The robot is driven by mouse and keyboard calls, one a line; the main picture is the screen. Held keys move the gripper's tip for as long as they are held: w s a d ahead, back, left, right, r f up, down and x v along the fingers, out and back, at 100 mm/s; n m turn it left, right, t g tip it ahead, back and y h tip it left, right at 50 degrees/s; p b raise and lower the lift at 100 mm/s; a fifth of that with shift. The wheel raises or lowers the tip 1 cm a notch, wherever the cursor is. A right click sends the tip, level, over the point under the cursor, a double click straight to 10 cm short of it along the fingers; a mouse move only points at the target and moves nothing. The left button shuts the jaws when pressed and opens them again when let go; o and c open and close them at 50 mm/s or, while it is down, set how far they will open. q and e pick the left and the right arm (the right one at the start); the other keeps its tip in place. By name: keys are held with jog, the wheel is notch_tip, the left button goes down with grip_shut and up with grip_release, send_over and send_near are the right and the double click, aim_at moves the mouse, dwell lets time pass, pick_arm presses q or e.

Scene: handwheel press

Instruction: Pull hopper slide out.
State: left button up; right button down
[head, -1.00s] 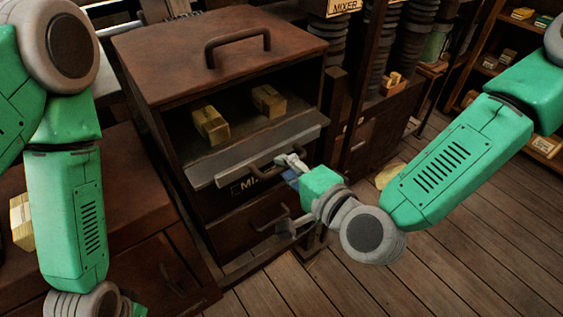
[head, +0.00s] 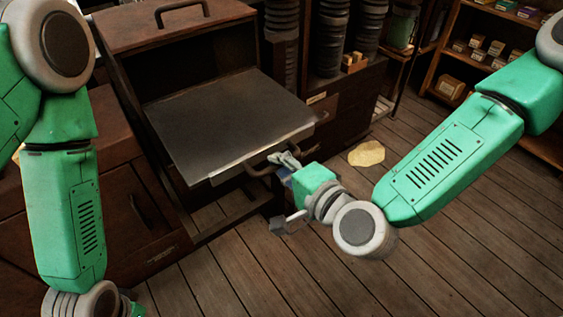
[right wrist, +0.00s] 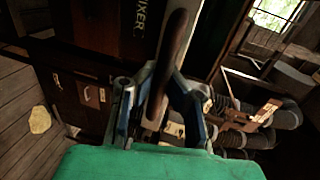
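The hopper slide (head: 225,122) is a flat grey metal plate. It stands well out of the front of the brown hopper cabinet (head: 190,45), and its top is bare. Its dark bar handle (head: 257,171) is on the front edge. My right gripper (head: 284,160) is at the right part of this handle. In the right wrist view the handle bar (right wrist: 172,55) runs between the two fingers of the right gripper (right wrist: 163,92), which are closed around it. My left arm hangs at the left; its gripper is out of the picture.
A brown cabinet (head: 115,200) stands at the left. Dark ribbed columns (head: 333,35) stand behind on the right, and shelves with small boxes (head: 475,50) are at the far right. A yellowish flat patch (head: 367,153) lies on the open plank floor (head: 300,275).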

pick_arm(q)
jog(key=shift+a+f, duration=0.2)
pick_arm(e)
jog(key=shift+s+d+f, duration=0.1)
jog(key=shift+s+f, duration=0.15)
jog(key=c, duration=1.6)
grip_release()
jog(key=shift+o, duration=0.2)
jog(key=shift+s+d+r, duration=0.1)
jog(key=shift+d+r, duration=0.1)
jog(key=shift+d, duration=0.25)
pick_arm(q)
jog(key=shift+s+d+r, duration=0.15)
jog(key=shift+d+r, duration=0.05)
jog(key=shift+d, duration=0.2)
pick_arm(e)
jog(key=v, duration=0.7)
jog(key=shift+s+d, duration=0.2)
jog(key=shift+d, duration=0.15)
pick_arm(q)
jog(key=shift+a, duration=0.15)
pick_arm(e)
jog(key=shift+a, duration=0.25)
